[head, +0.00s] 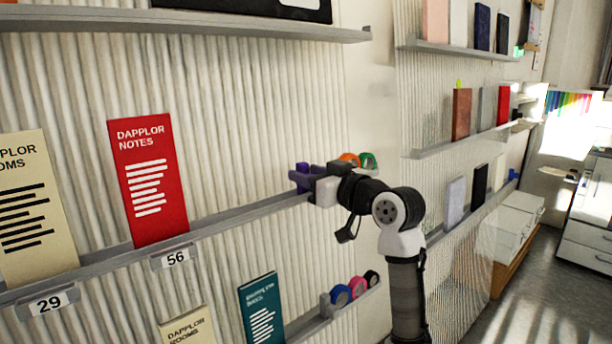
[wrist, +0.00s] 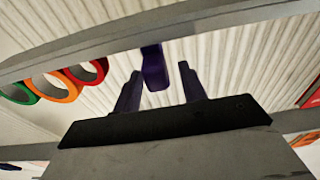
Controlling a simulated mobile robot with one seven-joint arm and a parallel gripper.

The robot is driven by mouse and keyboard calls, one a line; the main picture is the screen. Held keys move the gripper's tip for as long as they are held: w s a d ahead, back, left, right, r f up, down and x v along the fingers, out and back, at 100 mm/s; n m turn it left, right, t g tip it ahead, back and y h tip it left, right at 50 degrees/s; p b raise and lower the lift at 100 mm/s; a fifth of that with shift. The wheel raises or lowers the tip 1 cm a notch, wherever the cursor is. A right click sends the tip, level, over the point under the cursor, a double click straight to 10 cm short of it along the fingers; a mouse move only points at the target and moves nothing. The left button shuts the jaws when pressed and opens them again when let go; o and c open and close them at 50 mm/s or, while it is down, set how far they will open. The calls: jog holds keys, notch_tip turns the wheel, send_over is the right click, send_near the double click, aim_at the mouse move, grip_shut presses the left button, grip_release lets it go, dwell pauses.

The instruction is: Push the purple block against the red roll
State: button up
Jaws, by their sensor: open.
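The purple block (wrist: 153,70) stands on the shelf, between the two dark purple fingers of my open gripper (wrist: 160,70) in the wrist view. Gaps show on both sides, so it is not clamped. The red roll (wrist: 102,68) is left of the block there, apart from it by a clear gap and beyond the left finger. In the head view my gripper (head: 303,178) reaches the middle shelf's right end. There, purple block and purple fingers overlap and I cannot separate them; the red roll is hidden behind my gripper.
An orange roll (wrist: 72,92) and a green roll (wrist: 8,96) stand past the red roll. The shelf (head: 235,217) also bears a red booklet (head: 150,225) further left. A lower shelf (head: 318,325) bears a blue roll (head: 340,295), a pink roll and a black roll.

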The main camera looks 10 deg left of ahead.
jog(key=b+v, duration=0.3)
jog(key=v, duration=0.9)
jog(key=shift+s+d+b, duration=0.2)
jog(key=shift+b, duration=0.1)
jog(key=shift+c, duration=0.3)
